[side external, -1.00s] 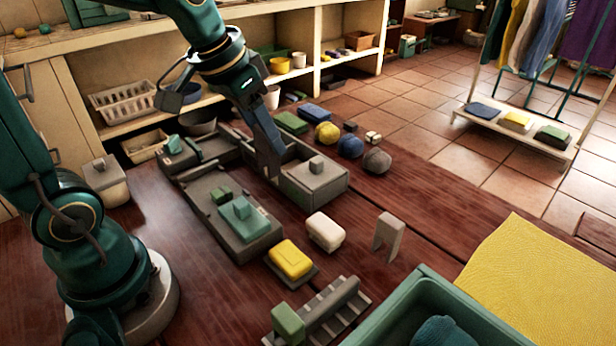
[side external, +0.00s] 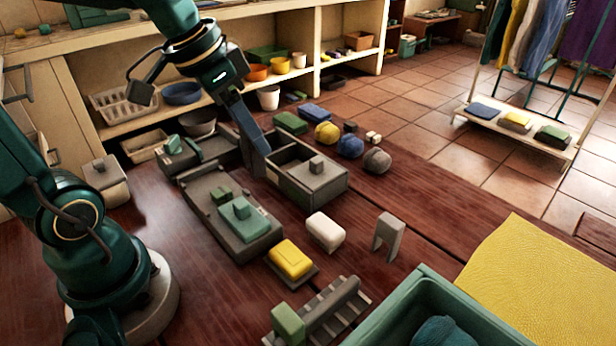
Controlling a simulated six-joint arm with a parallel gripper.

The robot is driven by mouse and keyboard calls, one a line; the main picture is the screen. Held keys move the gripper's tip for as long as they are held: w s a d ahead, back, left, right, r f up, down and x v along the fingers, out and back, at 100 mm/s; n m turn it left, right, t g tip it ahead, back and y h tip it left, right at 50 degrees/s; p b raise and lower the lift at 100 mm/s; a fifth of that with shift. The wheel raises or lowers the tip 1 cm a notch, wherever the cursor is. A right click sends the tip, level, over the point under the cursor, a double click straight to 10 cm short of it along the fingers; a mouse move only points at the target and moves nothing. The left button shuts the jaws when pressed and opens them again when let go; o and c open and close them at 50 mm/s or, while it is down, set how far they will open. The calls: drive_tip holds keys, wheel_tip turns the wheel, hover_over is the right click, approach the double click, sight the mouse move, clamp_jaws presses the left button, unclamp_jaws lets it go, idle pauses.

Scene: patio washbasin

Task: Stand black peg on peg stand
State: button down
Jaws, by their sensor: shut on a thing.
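My gripper (side external: 258,150) points down at the left end of an open grey box (side external: 325,188) in the middle of the table. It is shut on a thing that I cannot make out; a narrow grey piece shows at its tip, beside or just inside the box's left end. I cannot tell whether it touches the box. No black peg can be picked out clearly. I cannot tell which thing is the peg stand. A grey block with a small knob (side external: 316,164) sits at the box's right end.
A grey tray with a green block (side external: 241,210) lies left of the box. A yellow block (side external: 290,258), a white block (side external: 325,231), a grey arch (side external: 388,235) and a slatted rack (side external: 335,308) stand in front. Coloured balls (side external: 350,146) lie behind. A green bin (side external: 455,300) fills the front right.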

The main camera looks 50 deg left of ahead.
drive_tip(key=m, duration=0.1)
drive_tip(key=m+h, duration=0.1)
drive_tip(key=shift+s+r+m, duration=0.1)
drive_tip(key=shift+r+m, duration=0.3)
drive_tip(key=m, duration=0.1)
drive_tip(key=d+m+g+h, duration=0.1)
drive_tip(key=m, duration=0.1)
drive_tip(key=shift+r+m, duration=0.3)
drive_tip(key=shift+r, duration=0.05)
drive_tip(key=w+d+m+g+h, duration=0.15)
drive_tip(key=d+m+g, duration=0.25)
drive_tip(key=m, duration=0.6)
drive_tip(key=m+g+y, duration=0.4)
drive_tip(key=m, duration=1.4)
hover_over(328, 302)
drive_tip(key=w, duration=0.2)
wheel_tip(328, 302, down, 6)
drive_tip(key=shift+s+f, duration=0.2)
drive_tip(key=shift+f, duration=3.5)
